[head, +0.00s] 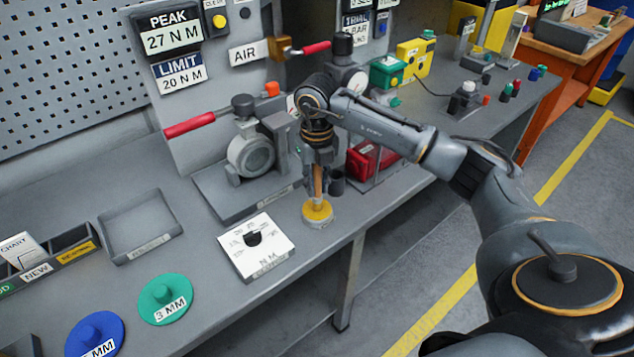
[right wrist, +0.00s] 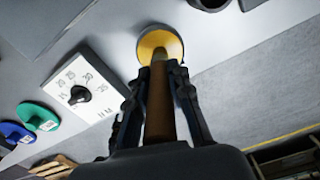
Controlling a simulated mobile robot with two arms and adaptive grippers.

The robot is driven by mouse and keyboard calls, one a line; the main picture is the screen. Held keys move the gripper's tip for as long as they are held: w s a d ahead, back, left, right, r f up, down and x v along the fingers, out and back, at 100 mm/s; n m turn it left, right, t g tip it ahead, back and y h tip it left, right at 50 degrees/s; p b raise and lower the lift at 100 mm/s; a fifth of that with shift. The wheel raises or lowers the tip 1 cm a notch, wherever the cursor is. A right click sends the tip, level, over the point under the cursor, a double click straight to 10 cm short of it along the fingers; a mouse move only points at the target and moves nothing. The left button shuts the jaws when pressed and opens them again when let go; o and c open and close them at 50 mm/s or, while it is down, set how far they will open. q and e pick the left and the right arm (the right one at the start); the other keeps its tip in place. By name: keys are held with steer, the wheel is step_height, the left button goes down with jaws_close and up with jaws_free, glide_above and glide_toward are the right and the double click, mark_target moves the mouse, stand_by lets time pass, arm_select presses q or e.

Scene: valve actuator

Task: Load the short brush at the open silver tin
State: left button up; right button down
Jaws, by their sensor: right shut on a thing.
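My right gripper (head: 317,160) is shut on a brush with a brown handle (head: 317,182) and holds it upright, pointing down. In the right wrist view the brown brush handle (right wrist: 160,108) runs between the fingers (right wrist: 160,75). The brush's lower end is at the open tin (head: 318,218), which has a silver side and yellow contents. The tin also shows in the right wrist view (right wrist: 160,38). The bristles are hidden, and I cannot tell how deep they reach. My left gripper is not in view.
A white dial card (head: 262,262) lies just left of the tin. A dark cup (head: 337,183) stands close behind it. The valve (head: 250,155) with its red-handled lever is behind. Green (head: 165,299) and blue (head: 95,333) discs lie front left. The bench's front edge is near the tin.

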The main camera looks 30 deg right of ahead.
stand_by(0.3)
steer(key=shift+r+p, duration=2.4)
steer(key=shift+r, duration=1.1)
